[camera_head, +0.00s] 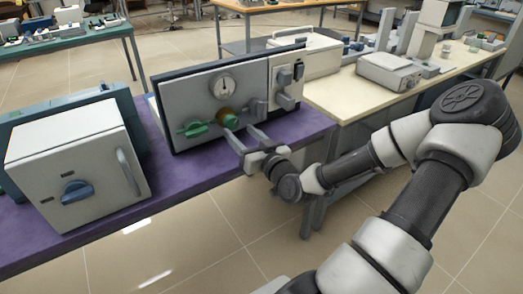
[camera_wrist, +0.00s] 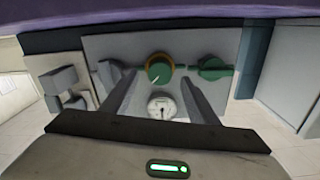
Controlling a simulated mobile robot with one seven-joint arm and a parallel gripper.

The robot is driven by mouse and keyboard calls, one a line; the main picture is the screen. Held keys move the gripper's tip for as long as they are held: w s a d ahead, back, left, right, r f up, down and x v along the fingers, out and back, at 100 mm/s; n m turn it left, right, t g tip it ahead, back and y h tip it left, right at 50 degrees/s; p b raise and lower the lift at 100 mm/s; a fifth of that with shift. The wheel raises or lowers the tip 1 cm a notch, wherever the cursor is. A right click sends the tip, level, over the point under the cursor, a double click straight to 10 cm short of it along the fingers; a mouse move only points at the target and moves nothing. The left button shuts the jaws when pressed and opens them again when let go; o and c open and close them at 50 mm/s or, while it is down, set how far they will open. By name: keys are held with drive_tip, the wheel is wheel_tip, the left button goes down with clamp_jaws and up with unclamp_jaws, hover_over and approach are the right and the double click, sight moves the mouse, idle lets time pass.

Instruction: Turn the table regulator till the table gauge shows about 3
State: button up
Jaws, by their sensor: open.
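The table regulator is a round green knob with a brass-coloured ring (camera_head: 227,116) on the front of a grey panel; in the wrist view it (camera_wrist: 159,69) has a pale pointer mark. The table gauge (camera_head: 222,87) is a white dial just above it, and shows below the knob in the inverted wrist view (camera_wrist: 162,107). Its needle is visible but its figures are too small to read. My gripper (camera_head: 240,130) is open in front of the panel. In the wrist view its fingers (camera_wrist: 153,74) appear on either side of the knob; contact cannot be told.
A green valve handle (camera_head: 194,129) is left of the regulator and grey fittings (camera_head: 285,76) are to its right. A white furnace (camera_head: 78,165) with a blue knob stands at left on the purple bench top (camera_head: 180,184). A cream bench (camera_head: 345,97) holds instruments at right.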

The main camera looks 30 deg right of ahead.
drive_tip(key=s+p, duration=0.7)
drive_tip(key=s, duration=0.5)
drive_tip(key=shift+s+d, duration=0.2)
drive_tip(key=shift+s, duration=0.05)
idle(1.2)
